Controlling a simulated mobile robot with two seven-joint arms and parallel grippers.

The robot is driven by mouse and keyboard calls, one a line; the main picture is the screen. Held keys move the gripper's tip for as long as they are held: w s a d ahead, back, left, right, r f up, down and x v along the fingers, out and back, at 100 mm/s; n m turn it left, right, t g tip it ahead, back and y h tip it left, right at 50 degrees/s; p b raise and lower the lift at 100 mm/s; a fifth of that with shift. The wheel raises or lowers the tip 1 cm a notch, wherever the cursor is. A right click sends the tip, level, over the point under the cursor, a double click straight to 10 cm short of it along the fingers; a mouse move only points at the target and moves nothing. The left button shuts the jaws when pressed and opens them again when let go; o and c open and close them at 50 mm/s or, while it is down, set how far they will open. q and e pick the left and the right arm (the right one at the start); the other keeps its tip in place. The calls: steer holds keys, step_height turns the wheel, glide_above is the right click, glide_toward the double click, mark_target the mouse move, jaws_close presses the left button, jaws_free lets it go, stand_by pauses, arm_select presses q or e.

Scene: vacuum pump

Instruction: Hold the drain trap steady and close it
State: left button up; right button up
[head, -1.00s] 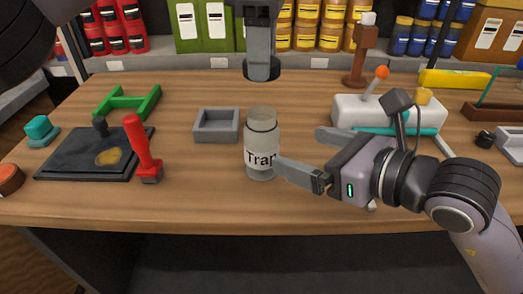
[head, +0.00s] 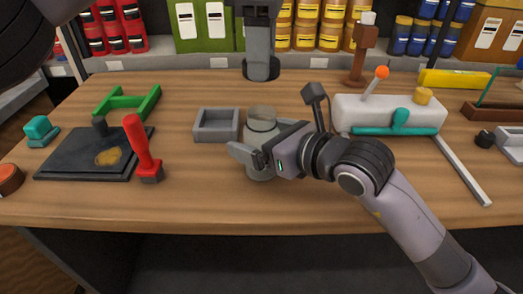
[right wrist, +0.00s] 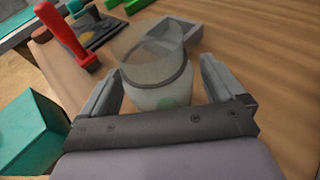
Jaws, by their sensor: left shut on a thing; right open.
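The drain trap (head: 261,119) is a cloudy grey-green jar standing upright on the bench in the head view. Its "Trap" label is now hidden behind my right gripper.
A grey square tray (head: 216,138) is just left of the trap. A white machine (head: 360,111) with an orange-knobbed lever is at right. The bench front is clear.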

steer(key=c, duration=1.5)
arm_select(q)
steer(key=shift+f, duration=2.5)
steer(key=shift+f, duration=0.9)
steer(key=shift+f, duration=0.55)
